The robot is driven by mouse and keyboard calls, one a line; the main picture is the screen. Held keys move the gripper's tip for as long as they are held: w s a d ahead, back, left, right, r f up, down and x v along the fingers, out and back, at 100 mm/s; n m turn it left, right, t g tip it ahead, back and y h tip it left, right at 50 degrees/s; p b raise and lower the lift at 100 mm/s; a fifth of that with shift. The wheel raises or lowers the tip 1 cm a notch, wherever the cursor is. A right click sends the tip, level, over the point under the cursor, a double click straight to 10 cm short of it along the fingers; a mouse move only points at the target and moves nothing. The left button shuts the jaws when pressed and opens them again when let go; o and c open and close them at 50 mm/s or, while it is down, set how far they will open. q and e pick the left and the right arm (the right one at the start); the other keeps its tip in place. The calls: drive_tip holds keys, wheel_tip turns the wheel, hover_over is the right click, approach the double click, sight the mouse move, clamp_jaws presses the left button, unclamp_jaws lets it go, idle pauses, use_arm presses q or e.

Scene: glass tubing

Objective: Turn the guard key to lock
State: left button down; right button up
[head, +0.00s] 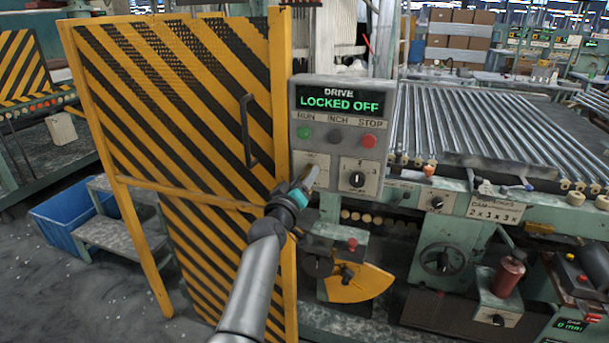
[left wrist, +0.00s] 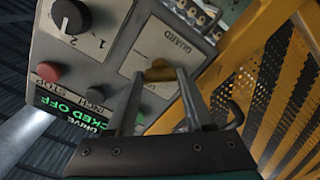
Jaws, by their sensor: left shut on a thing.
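The control box (head: 340,130) stands beside the striped guard gate, and its display reads "DRIVE LOCKED OFF". My left gripper (head: 311,175) is at the lower left of this box's front, covering the guard key in the head view. In the left wrist view, the brass guard key (left wrist: 160,72) sits between my left gripper's fingertips (left wrist: 160,75), in front of the plate marked GUARD. The fingers are shut on it. How far the key is turned is hard to tell. My right gripper is not in view.
The yellow and black guard gate (head: 190,90) with a dark handle (head: 248,130) is just left of the box. A selector knob (head: 357,179) and the RUN, INCH and STOP buttons (head: 369,141) are close by. The roller bed (head: 490,120) extends right.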

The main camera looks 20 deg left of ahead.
use_arm(q)
drive_tip(key=n+p, duration=0.1)
drive_tip(key=n, duration=0.9)
drive_tip(key=shift+p, duration=0.35)
idle(0.3)
drive_tip(key=shift+c, duration=1.4)
unclamp_jaws()
drive_tip(key=s+p, duration=0.3)
drive_tip(key=s, duration=1.2)
drive_tip(key=shift+s+a, duration=0.15)
drive_tip(key=shift+a, duration=0.1)
